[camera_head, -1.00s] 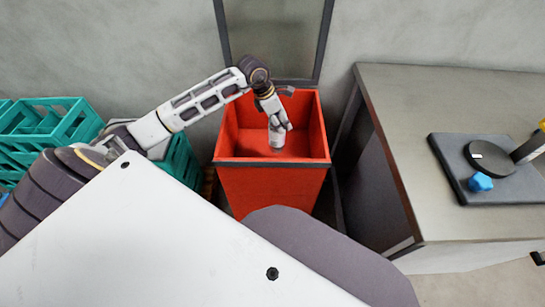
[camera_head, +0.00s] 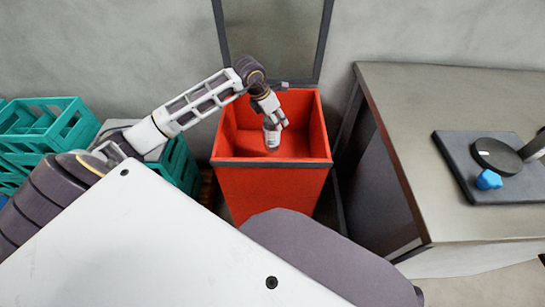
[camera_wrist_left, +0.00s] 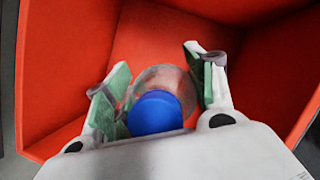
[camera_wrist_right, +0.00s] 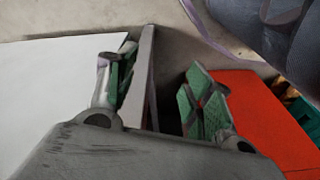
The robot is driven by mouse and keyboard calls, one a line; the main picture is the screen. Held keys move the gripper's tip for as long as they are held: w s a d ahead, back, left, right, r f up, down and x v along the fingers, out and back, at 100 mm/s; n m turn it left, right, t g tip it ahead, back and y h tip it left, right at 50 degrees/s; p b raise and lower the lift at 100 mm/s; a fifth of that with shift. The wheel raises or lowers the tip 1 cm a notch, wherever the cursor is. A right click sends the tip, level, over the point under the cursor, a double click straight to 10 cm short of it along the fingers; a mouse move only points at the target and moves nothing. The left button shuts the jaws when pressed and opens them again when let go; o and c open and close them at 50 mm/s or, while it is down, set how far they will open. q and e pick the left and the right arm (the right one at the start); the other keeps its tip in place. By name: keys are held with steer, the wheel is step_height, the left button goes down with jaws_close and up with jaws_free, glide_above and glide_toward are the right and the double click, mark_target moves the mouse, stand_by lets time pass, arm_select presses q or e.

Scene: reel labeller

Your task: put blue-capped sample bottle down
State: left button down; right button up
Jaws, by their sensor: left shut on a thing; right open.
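The sample bottle (camera_head: 272,138) is clear with a pale label and hangs over the mouth of the red bin (camera_head: 270,190) in the head view. In the left wrist view its blue cap (camera_wrist_left: 155,112) faces the camera, with the clear body (camera_wrist_left: 165,80) beyond it. My left gripper (camera_head: 274,122) is shut on the bottle, one finger on each side, with red bin walls around it in the left wrist view. How far the bottle is above the bin floor is unclear. My right gripper (camera_wrist_right: 158,88) is open and empty in the right wrist view.
A grey table (camera_head: 430,100) stands right of the bin, with a dark pad (camera_head: 455,155) bearing a round black device and a blue knob (camera_head: 488,180). Teal crates (camera_head: 45,125) stand at the left. A dark frame rises behind the bin against the wall.

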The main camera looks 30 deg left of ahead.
mark_target(275, 130)
arm_select(q)
steer(key=shift+f+b, duration=0.45)
steer(key=shift+f, duration=2)
arm_select(e)
steer(key=shift+w+a+r, duration=0.15)
steer(key=shift+w+r, duration=0.15)
steer(key=shift+r, duration=0.35)
steer(key=shift+s, duration=0.1)
arm_select(q)
steer(key=shift+f, duration=0.7)
step_height(275, 130, down, 3)
steer(key=shift+r+b, duration=0.1)
steer(key=shift+b, duration=0.4)
steer(key=shift+f, duration=0.35)
arm_select(e)
steer(key=shift+a+r, duration=0.15)
steer(key=shift+r, duration=0.55)
steer(key=shift+t, duration=0.3)
arm_select(q)
steer(key=shift+f, duration=0.15)
arm_select(e)
steer(key=shift+f, duration=0.1)
arm_select(q)
steer(key=c, duration=0.5)
jaws_free()
arm_select(e)
steer(key=shift+r, duration=0.2)
